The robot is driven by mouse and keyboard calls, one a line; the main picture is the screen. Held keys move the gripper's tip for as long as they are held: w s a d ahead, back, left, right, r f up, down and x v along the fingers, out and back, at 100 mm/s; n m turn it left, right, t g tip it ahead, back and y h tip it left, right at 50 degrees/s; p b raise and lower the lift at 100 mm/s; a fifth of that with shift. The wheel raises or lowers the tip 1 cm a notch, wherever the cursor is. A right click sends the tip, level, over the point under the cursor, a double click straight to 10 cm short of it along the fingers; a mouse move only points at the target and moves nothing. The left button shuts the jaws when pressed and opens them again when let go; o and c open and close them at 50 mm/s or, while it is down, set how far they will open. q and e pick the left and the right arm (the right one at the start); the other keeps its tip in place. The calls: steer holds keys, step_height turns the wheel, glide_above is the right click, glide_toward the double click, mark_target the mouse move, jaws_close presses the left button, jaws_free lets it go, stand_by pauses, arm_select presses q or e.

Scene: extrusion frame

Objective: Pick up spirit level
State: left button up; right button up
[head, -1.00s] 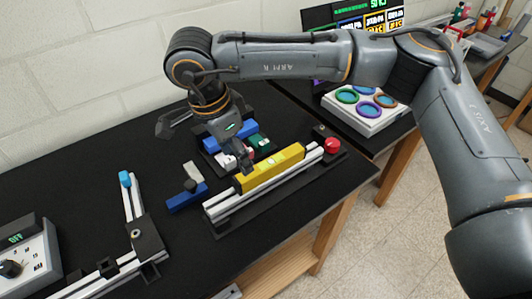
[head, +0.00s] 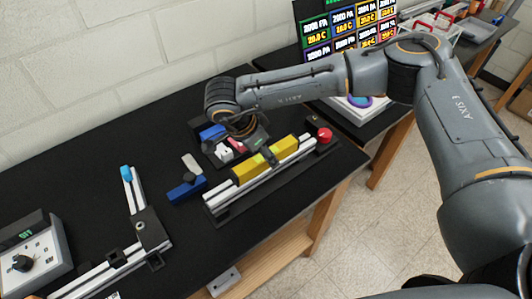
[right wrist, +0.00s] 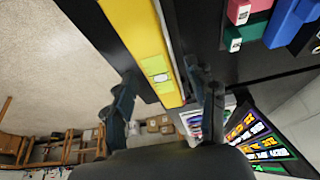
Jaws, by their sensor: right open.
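The yellow spirit level (head: 246,173) lies along silver extrusion rails on the black bench in the head view. In the right wrist view the level (right wrist: 137,28) runs down from the top, with its green vial facing the camera. My right gripper (head: 268,154) is at the level's middle-right part, with its arm reaching in from the right. In the right wrist view its two fingers (right wrist: 168,98) are apart, one on each side of the level, with visible gaps. Some of the level is hidden behind the gripper. My left gripper is not in view.
A red knob (head: 325,135) stands at the rail's right end. A blue clamp (head: 187,190) lies left of the rails. Coloured blocks (head: 222,149) sit behind the level. An L-shaped extrusion frame (head: 132,200) and a control box (head: 32,256) are at left.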

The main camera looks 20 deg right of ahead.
steer(key=shift+x, duration=0.95)
steer(key=shift+d+f, duration=0.15)
steer(key=shift+f, duration=0.05)
jaws_close()
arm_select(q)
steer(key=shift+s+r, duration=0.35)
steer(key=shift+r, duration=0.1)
